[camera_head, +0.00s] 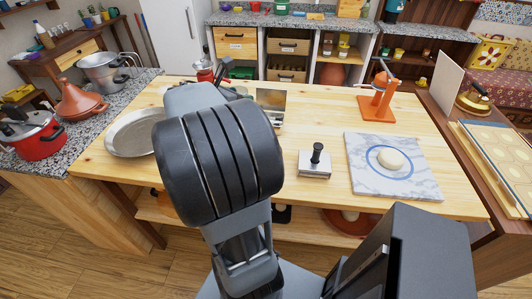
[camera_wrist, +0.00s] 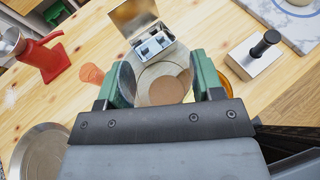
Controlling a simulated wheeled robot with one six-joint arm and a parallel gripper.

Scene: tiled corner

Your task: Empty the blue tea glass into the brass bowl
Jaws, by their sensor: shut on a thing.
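In the wrist view, my gripper (camera_wrist: 165,85) has its two green fingers closed on the sides of a round, pale, see-through glass (camera_wrist: 152,98). A flat tan disc shows inside its rim, and I cannot make out a blue tint. The glass appears over the wooden table, but I cannot tell whether it is lifted. A yellow-brown curved edge (camera_wrist: 234,85) shows just right of the right finger, mostly hidden; it may be the brass bowl. In the head view my arm hides the gripper and most of that part of the table.
An open metal box (camera_wrist: 152,42) stands just beyond the glass. A black-knobbed press (camera_head: 315,165) and a marble slab (camera_head: 410,180) are at the right. Bare wood separates them.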

